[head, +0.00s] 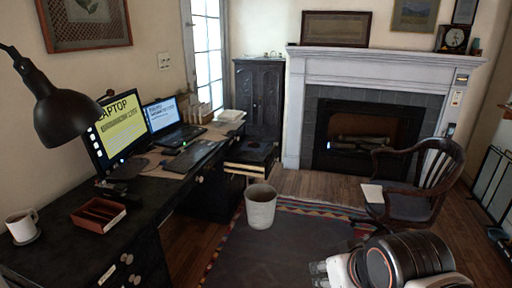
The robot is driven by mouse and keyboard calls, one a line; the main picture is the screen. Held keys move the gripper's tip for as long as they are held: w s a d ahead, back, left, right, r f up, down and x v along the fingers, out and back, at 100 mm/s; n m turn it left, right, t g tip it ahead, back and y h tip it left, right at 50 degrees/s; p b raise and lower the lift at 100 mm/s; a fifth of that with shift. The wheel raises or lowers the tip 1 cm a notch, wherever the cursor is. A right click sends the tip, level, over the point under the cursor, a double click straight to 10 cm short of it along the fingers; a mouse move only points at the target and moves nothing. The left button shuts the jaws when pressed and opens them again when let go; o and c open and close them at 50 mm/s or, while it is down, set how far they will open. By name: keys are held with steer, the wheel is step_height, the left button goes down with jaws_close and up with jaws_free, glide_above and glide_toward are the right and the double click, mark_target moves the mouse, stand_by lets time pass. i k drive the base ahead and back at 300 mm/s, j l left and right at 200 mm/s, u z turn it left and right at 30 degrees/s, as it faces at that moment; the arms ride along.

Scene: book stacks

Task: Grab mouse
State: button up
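No mouse can be made out for certain in the head view. A small dark object (112,187) lies on the black desk (75,245) in front of the large monitor (117,130); it is too small and dark to identify. My gripper (319,274) shows partly at the bottom edge, right of centre, in front of my arm. It is over the rug area, well apart from the desk. Its fingertips are small and partly cut off, so I cannot tell whether it is open or shut. Nothing is clearly seen held in it.
The desk also bears a lamp (70,105), a white mug (22,225), a reddish box (98,214), a keyboard (190,157) and a laptop (162,115). A wooden chair (412,200) stands right.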

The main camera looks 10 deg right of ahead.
mark_target(254, 145)
steer(key=i+j+z, duration=0.1)
steer(key=i, duration=0.5)
steer(key=i+j+z, duration=0.15)
steer(key=i, duration=0.5)
steer(key=i+j+z, duration=0.1)
steer(key=i+j, duration=0.15)
steer(key=i, duration=0.35)
steer(key=i+j+z, duration=0.15)
steer(key=i+j, duration=0.15)
steer(key=i, duration=0.3)
steer(key=i+j+z, duration=0.1)
steer(key=i+j, duration=0.2)
steer(key=i, duration=0.25)
steer(key=i+j+z, duration=0.1)
steer(key=i+j, duration=0.3)
steer(key=i, duration=0.2)
